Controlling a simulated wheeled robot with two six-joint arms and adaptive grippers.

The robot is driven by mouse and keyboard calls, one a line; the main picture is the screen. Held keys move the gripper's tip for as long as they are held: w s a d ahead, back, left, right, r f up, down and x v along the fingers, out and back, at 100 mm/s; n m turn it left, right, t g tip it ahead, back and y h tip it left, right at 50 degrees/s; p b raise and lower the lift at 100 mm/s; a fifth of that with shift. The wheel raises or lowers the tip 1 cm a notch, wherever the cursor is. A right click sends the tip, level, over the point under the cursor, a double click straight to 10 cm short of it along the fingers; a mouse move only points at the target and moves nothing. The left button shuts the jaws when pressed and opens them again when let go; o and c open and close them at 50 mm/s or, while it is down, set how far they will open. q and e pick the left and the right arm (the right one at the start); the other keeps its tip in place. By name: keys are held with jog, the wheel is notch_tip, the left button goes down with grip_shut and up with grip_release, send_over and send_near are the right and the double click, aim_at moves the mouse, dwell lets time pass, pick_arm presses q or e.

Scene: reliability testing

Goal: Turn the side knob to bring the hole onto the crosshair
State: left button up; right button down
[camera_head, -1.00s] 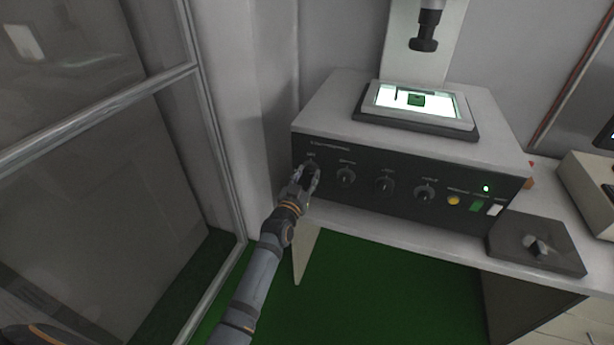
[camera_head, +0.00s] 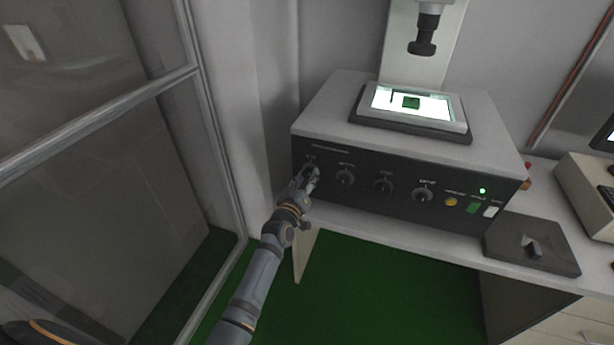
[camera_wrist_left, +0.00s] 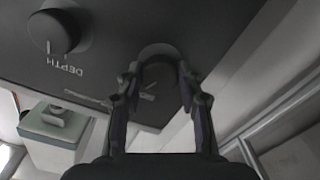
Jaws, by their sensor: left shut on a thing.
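My left gripper (camera_head: 308,173) is at the leftmost knob on the dark front panel of the machine (camera_head: 405,188). In the left wrist view, its two fingers (camera_wrist_left: 158,85) are on either side of the round dark knob (camera_wrist_left: 158,72), shut on it. The fingers cover most of this knob in the head view. On top of the machine, a small green piece (camera_head: 411,103) lies on the bright lit stage (camera_head: 435,106), beside a thin dark mark. I cannot make out a hole or a crosshair at this size. My right gripper is not in view.
More knobs (camera_head: 383,185) line the panel to the right, one labelled DEPTH (camera_wrist_left: 55,32) in the wrist view. A yellow button (camera_head: 451,202) and a green light (camera_head: 482,191) follow. A dark box with a lever (camera_head: 533,247) stands right. A glass partition (camera_head: 100,180) is at left.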

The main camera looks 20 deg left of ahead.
pick_arm(q)
jog(key=shift+n, duration=1.8)
jog(key=shift+p, duration=0.3)
jog(key=o, duration=1.2)
jog(key=s, duration=1.2)
jog(key=shift+a, duration=0.2)
